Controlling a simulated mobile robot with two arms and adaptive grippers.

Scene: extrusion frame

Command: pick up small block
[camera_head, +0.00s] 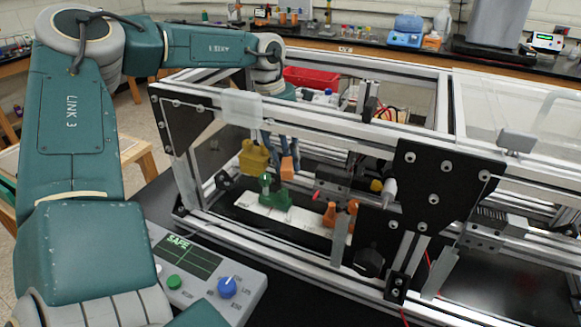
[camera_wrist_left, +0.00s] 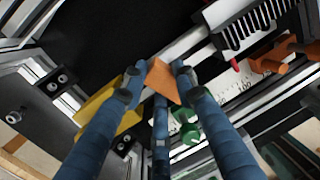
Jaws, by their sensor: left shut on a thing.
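A small orange block (camera_head: 287,168) is held between the fingertips of my left gripper (camera_head: 284,152), inside the metal extrusion frame. In the left wrist view the orange block (camera_wrist_left: 162,80) shows between the blue fingers of the gripper (camera_wrist_left: 158,74), which are shut on it. In the head view the block hangs above a green part (camera_head: 276,194) on a white strip (camera_head: 262,212). A yellow block (camera_head: 254,158) is just left of the gripper; it is partly hidden behind a finger in the wrist view (camera_wrist_left: 104,112). My right gripper is not in view.
The frame's top rail (camera_head: 330,128) and black corner plate (camera_head: 445,184) stand close around the arm. Orange parts (camera_head: 340,214) are to the right of the green part. A control box (camera_head: 205,276) reading SAFE is in front. A red bin (camera_head: 311,77) is behind.

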